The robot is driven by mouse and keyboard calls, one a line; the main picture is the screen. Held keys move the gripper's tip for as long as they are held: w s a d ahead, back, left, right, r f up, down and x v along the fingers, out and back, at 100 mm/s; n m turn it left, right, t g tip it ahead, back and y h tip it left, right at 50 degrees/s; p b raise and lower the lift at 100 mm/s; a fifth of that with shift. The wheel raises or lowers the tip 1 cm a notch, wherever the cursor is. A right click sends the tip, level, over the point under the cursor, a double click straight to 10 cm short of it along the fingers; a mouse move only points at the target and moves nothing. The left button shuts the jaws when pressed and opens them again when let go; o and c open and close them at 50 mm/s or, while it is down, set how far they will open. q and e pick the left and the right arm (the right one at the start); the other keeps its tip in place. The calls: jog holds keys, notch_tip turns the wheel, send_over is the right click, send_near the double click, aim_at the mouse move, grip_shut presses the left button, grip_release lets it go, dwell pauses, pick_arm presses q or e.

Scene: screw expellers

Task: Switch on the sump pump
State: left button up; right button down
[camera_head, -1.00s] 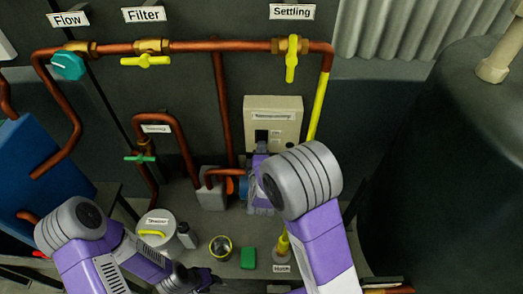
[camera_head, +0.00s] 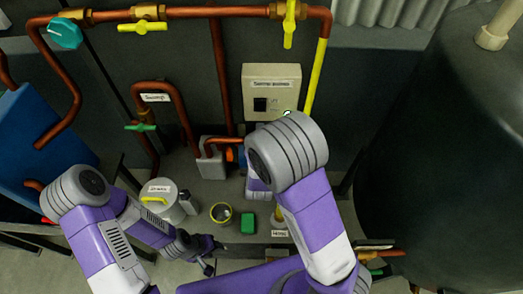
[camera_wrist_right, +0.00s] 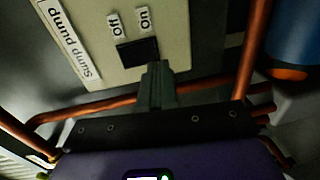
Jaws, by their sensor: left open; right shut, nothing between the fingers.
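The beige panel (camera_head: 284,77) labelled as the sump pump's is on the back wall, with a black switch (camera_head: 260,104) on its face. In the right wrist view the panel (camera_wrist_right: 178,32) appears turned over, with the black switch (camera_wrist_right: 137,52) under the "off" and "on" labels. My right gripper (camera_wrist_right: 157,75) is shut and empty, its tips over the switch's lower right edge; contact cannot be told. In the head view my right arm's grey joint hides it. The switch's position is unclear. My left gripper (camera_head: 212,257) is open and empty, low at the bench front.
Copper pipes with valves run above and left of the panel. A yellow pipe (camera_head: 313,75) stands right of it. The bench carries a white canister (camera_head: 165,205), a small cup (camera_head: 221,212) and a green block (camera_head: 248,223). A large dark tank (camera_head: 440,160) fills the right.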

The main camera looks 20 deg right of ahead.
jog(key=f+p+v, duration=0.2)
jog(key=p+v, duration=0.3)
jog(key=v, duration=0.3)
jog(key=shift+p, duration=0.35)
jog(key=shift+s, duration=0.15)
jog(key=s+f+m+g+y, duration=0.1)
jog(key=s+f+m+g, duration=0.15)
jog(key=f, duration=0.25)
jog(key=s+d+f+m+g+y, duration=0.1)
jog(key=f+m+g, duration=0.2)
jog(key=f, duration=0.3)
jog(key=s+f+m+g+y, duration=0.1)
jog(key=s+f+m+g, duration=0.15)
jog(key=f, duration=0.25)
jog(key=s+a+f+m+g+y, duration=0.1)
jog(key=s+f+m+g+y, duration=0.1)
jog(key=s+m+g+y, duration=0.1)
jog(key=s+a+f+m+g+y, duration=0.2)
jog(key=s+m+g, duration=0.2)
jog(key=s+m, duration=0.2)
jog(key=shift+s+f+y, duration=0.3)
jog(key=shift+s+y, duration=0.1)
jog(key=shift+s, duration=0.4)
